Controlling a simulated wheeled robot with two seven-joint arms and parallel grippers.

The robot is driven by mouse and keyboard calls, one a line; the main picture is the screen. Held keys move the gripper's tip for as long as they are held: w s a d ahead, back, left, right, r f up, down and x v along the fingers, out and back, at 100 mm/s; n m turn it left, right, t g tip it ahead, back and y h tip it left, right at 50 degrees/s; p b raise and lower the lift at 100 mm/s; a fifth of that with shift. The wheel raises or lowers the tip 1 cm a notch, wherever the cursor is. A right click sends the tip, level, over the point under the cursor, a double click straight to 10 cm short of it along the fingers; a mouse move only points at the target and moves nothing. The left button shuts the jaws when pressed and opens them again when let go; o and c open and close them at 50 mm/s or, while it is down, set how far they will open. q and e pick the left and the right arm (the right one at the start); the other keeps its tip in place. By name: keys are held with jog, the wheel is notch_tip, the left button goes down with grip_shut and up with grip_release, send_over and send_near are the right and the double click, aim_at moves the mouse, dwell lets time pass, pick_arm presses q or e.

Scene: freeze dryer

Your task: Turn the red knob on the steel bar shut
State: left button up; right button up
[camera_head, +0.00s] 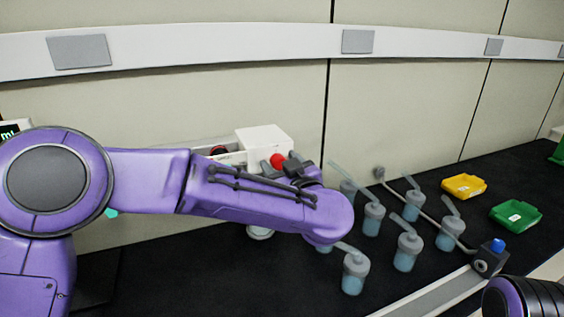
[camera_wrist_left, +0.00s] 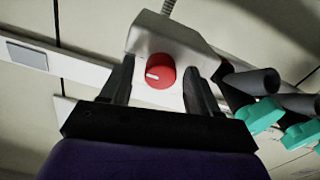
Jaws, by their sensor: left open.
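The red knob (camera_wrist_left: 161,71) is round with a short white mark, which lies near level on its left side in the left wrist view. It sits on a pale block (camera_wrist_left: 172,38) at the bar. In the head view the knob (camera_head: 278,160) shows just behind my left gripper (camera_head: 287,169). In the left wrist view the open fingers of my left gripper (camera_wrist_left: 160,64) stand to either side of the knob, with gaps. I cannot tell whether the fingertips reach past its face. My left forearm hides much of the bar in the head view. My right gripper is out of view.
Several flasks (camera_head: 408,248) with slanted tubes stand on the black bench, close to my left wrist. A blue knob (camera_head: 498,245) is on a bar end at the right. A yellow tray (camera_head: 463,186) and a green tray (camera_head: 515,217) lie beyond.

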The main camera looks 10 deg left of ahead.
pick_arm(q)
jog(key=c, duration=1)
jog(key=shift+c, duration=0.2)
jog(key=shift+n, duration=0.3)
jog(key=n+b, duration=0.2)
jog(key=n, duration=0.1)
jog(key=n+b, duration=0.1)
jog(key=shift+f+n, duration=0.25)
jog(key=shift+n, duration=0.05)
jog(key=n+b, duration=0.4)
jog(key=shift+f, duration=0.1)
jog(key=n+b, duration=0.5)
jog(key=shift+a+n, duration=0.1)
jog(key=shift+n, duration=0.3)
jog(key=shift+n+b, duration=1.35)
jog(key=shift+n, duration=0.15)
